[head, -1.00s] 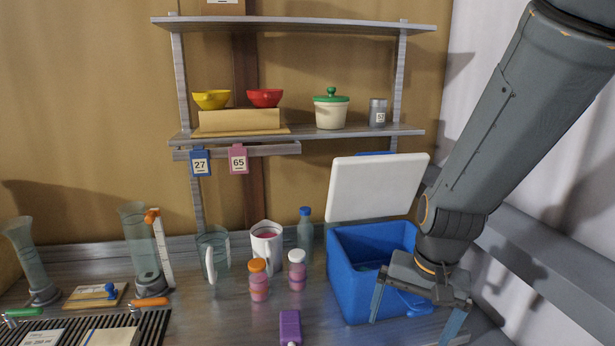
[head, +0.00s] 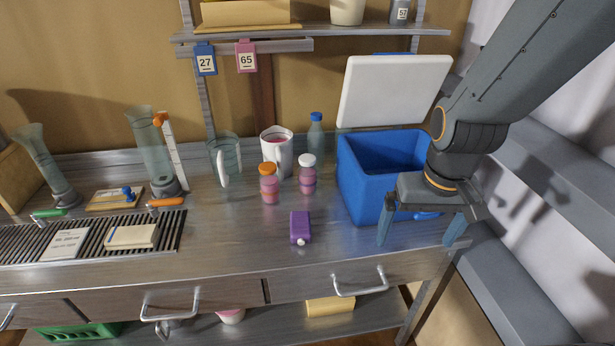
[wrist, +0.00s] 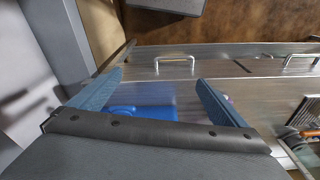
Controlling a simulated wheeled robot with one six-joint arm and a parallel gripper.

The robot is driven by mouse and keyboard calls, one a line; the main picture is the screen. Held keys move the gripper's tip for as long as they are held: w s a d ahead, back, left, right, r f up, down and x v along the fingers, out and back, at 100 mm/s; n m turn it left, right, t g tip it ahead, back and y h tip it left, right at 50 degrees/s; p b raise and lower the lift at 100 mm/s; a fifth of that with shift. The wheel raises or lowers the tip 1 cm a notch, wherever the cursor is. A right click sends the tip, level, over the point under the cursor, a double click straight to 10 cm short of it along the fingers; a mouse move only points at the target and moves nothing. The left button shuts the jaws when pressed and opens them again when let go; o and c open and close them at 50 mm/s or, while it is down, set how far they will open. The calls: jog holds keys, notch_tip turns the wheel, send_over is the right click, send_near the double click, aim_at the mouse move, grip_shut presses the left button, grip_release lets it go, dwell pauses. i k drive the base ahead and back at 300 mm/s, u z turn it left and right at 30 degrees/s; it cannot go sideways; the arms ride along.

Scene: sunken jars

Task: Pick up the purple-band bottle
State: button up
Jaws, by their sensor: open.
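Two small pink-filled bottles stand upright on the bench in the head view. One has an orange cap (head: 269,184), the other a white cap (head: 307,174) and a purplish band, though the band colour is hard to tell at this size. A solid purple bottle (head: 300,227) with a white tip lies in front of them. My gripper (head: 418,234) is open and empty, at the front of the blue bin, well right of the bottles. In the wrist view my gripper (wrist: 160,80) points at the bench front, with a small purplish spot partly hidden by the right finger.
The blue bin (head: 366,190) with a raised white lid (head: 396,90) stands at right. A pink-filled white mug (head: 277,150), a clear jug (head: 223,160) and a blue-capped bottle (head: 316,138) stand behind the small bottles.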

aim_at(306, 176)
jog(key=u, duration=0.9)
jog(key=k, duration=0.5)
jog(key=z, duration=0.5)
jog(key=i, duration=0.95)
jog(key=z, duration=0.05)
